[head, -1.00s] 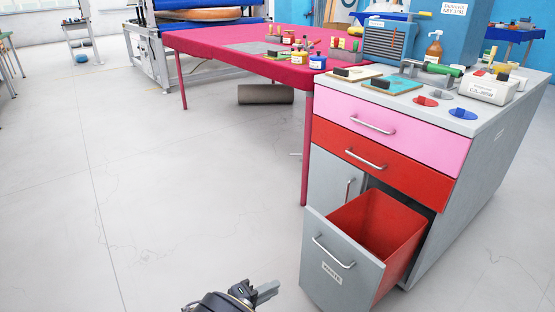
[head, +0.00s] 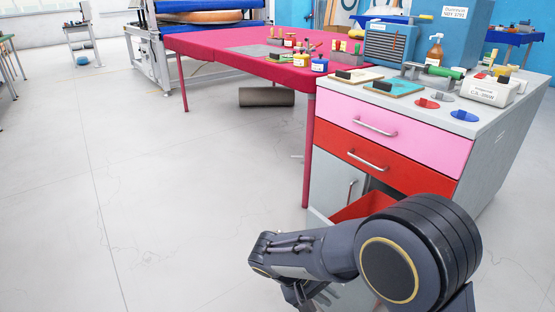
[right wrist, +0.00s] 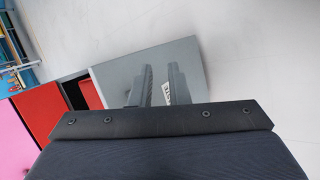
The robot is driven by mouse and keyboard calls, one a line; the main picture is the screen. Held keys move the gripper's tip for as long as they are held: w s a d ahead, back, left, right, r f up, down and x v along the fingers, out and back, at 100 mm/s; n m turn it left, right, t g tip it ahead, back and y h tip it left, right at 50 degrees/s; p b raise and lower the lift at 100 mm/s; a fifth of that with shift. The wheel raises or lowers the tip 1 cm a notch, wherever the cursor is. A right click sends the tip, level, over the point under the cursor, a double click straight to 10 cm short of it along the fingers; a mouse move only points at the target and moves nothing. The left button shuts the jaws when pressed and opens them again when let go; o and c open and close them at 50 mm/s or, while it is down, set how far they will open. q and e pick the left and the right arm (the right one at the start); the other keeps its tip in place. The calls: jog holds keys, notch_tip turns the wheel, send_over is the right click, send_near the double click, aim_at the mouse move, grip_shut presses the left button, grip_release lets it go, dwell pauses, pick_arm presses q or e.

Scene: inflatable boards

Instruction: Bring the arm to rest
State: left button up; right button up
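My right arm (head: 400,255) is bent across the lower right of the head view. Its gripper is low in that view, largely hidden by the arm. In the right wrist view my right gripper (right wrist: 160,70) has its two fingers apart, with nothing between them. Behind the fingers is the grey front of the waste drawer (right wrist: 185,60). I cannot tell whether they touch it. The drawer is pulled out; in the head view my arm covers most of it and its red bin (head: 362,207) shows in part. My left gripper is not in view.
The cabinet (head: 485,170) has a pink drawer (head: 400,135) and a red drawer (head: 385,157), both shut. A pink table (head: 225,50) with pots and tools stands behind. A dark roll (head: 266,97) lies under it. The floor (head: 150,200) at left is clear.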

jog(key=s+d+r+m+t+y, duration=0.25)
jog(key=s+d+r+y, duration=0.3)
jog(key=s, duration=0.35)
jog(key=s+d+r+m+t+y, duration=0.2)
jog(key=s+d+r+m+y, duration=0.25)
jog(key=s, duration=0.45)
notch_tip(320, 180, up, 36)
jog(key=n+y+p, duration=0.1)
jog(key=p, duration=3.5)
jog(key=shift+s+a+r+n+y, duration=0.15)
jog(key=shift+a+n+y, duration=0.15)
jog(key=shift+a+n, duration=0.1)
